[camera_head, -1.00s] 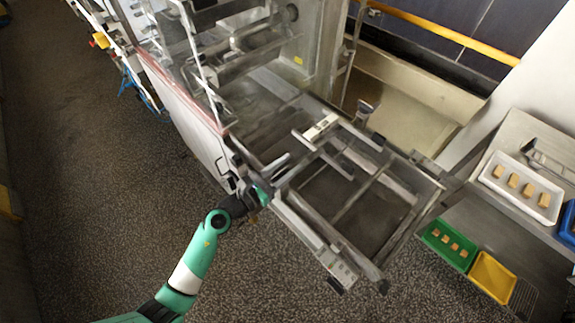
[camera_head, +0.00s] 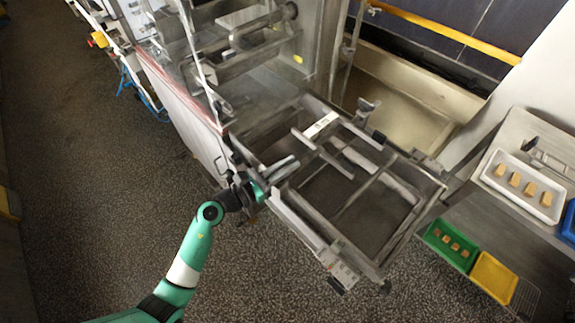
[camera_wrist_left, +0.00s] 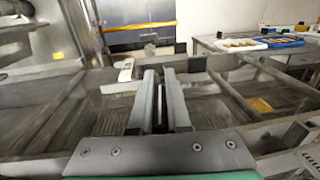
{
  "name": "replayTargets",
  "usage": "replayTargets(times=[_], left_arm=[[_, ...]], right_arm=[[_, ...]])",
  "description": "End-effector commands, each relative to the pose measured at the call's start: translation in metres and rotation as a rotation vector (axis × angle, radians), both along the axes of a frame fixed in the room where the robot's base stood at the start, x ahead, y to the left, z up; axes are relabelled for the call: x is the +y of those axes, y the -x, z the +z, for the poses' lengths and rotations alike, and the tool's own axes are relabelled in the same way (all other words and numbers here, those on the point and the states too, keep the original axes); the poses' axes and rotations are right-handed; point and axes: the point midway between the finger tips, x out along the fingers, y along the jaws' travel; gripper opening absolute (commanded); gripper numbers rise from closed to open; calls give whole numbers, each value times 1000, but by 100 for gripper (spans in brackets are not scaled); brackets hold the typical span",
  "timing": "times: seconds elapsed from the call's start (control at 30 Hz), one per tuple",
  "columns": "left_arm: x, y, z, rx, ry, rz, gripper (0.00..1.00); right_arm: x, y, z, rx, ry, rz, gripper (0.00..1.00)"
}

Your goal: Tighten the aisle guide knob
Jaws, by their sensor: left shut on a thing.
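My left gripper (camera_head: 284,168) is at the near long rail of the open metal mesh frame (camera_head: 412,232). Its fingers (camera_wrist_left: 161,100) are close together in the left wrist view, with a thin dark thing (camera_wrist_left: 160,104) between them. I take this to be the aisle guide knob; the fingers hide most of it, so its turn cannot be read. Metal guide bars (camera_head: 358,200) cross the frame beyond the gripper. A small grey wing-shaped fitting (camera_head: 366,107) stands at the frame's far side, apart from the gripper. My right gripper is not in view.
The enrober's housing (camera_head: 190,120) rises at the left of the frame. A steel table at right holds a white tray (camera_head: 548,214) with several light brown pieces. A green tray (camera_head: 430,238) and a yellow tray (camera_head: 494,278) are lower down. The floor (camera_head: 90,200) at left is open.

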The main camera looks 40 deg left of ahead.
Motion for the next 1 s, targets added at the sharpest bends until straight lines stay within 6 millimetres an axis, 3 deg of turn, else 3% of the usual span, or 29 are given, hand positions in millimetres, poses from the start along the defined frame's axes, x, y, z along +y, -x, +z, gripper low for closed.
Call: replayTargets(times=[0.57, 1.0], left_arm=[[-12, 5, -7, -5, -4, -501, 0], [-21, 15, -11, -4, -5, -913, 0]], right_arm=[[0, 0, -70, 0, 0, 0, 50], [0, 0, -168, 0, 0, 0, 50]])
